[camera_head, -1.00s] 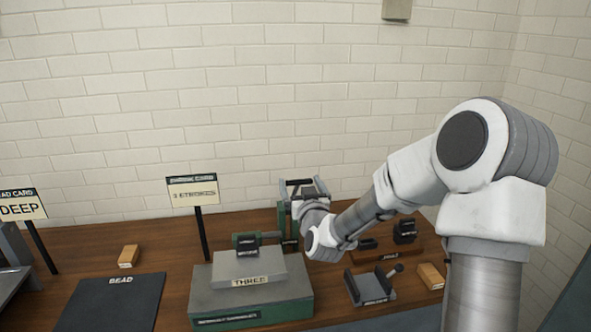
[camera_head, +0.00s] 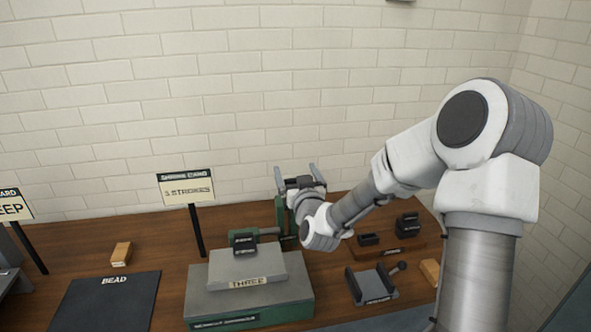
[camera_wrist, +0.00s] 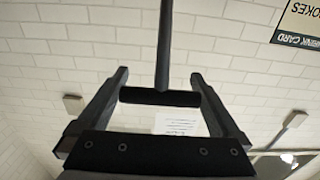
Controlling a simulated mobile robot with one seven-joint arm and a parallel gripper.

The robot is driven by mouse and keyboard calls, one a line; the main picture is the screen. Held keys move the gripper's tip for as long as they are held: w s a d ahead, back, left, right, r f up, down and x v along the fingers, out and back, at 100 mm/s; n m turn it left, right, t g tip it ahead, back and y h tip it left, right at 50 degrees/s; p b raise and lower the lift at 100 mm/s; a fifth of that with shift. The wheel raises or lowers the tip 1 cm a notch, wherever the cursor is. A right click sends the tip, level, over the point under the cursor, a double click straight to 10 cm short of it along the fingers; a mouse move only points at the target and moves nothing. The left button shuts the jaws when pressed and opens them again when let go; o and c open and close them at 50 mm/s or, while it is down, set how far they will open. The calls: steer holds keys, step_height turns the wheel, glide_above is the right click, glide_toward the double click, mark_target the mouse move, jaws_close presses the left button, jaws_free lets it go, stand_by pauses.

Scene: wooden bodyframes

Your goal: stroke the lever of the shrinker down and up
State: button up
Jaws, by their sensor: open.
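The green shrinker (camera_head: 281,222) stands on the bench at the back centre, partly hidden behind my gripper and wrist. Its lever is a dark rod (camera_wrist: 164,45) ending in a black crossbar handle (camera_wrist: 160,97) in the wrist view. My gripper (camera_head: 296,169) is open, with its fingers pointing up in the head view. In the wrist view my gripper (camera_wrist: 160,78) has the crossbar spanning the space between its two fingers, near the tips. Whether the crossbar touches the fingers I cannot tell.
A shrink card (camera_head: 186,187) about strokes stands on a post left of the shrinker. A grey stepped block marked THREE (camera_head: 248,283) sits in front. A black BEAD mat (camera_head: 108,303), a small wooden block (camera_head: 121,254) and a dark lever fixture (camera_head: 372,284) lie around.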

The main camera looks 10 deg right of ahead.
steer(key=shift+c, duration=0.2)
jaws_close()
stand_by(0.4)
steer(key=shift+s+f, duration=0.1)
steer(key=shift+f, duration=0.05)
